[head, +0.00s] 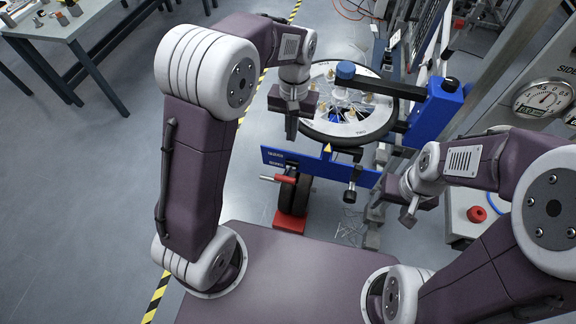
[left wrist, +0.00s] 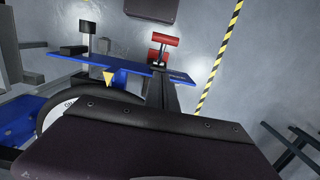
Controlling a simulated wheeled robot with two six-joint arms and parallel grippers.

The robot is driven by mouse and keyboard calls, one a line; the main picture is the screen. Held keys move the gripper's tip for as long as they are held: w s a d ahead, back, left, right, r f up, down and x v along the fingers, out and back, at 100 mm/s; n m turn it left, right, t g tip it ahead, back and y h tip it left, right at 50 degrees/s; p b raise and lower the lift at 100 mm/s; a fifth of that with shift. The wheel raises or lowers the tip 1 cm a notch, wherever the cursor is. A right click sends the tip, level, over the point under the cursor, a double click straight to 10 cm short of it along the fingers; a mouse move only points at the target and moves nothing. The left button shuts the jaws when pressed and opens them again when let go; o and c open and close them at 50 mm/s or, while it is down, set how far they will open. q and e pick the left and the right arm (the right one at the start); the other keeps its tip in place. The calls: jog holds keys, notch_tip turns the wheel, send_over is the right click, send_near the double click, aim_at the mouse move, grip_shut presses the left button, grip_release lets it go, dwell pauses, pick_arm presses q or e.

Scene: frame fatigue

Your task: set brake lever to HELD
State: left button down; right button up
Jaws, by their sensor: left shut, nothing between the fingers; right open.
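The brake lever (head: 286,179) has a red cylindrical grip and sticks out in front of a blue plate (head: 330,171) below the wheel. Small white lettering on the plate's left end is too small to read. In the left wrist view the red grip (left wrist: 165,39) shows beyond the plate (left wrist: 125,66). My left gripper (head: 291,136) is shut and empty, pointing down above the plate's left part and apart from the lever. Its dark fingers also show in the left wrist view (left wrist: 163,92). My right gripper (head: 412,212) is open and empty, right of the plate.
A spoked wheel (head: 348,130) lies on the stand behind the plate. A dark-tipped knob (head: 350,194) sticks out right of the lever. A red block (head: 289,221) sits on the floor below. A gauge (head: 543,98) and red button (head: 477,214) are at right.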

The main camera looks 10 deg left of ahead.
pick_arm(q)
send_near(287, 175)
jog(key=w+f, duration=0.2)
jog(key=shift+w+f, duration=0.2)
jog(key=shift+f, duration=0.1)
jog(key=shift+s+f+p, duration=0.5)
jog(key=shift+s+f, duration=0.7)
jog(key=shift+f, duration=0.05)
jog(key=shift+s+f, duration=0.3)
jog(key=shift+s, duration=0.1)
jog(key=shift+w, duration=0.1)
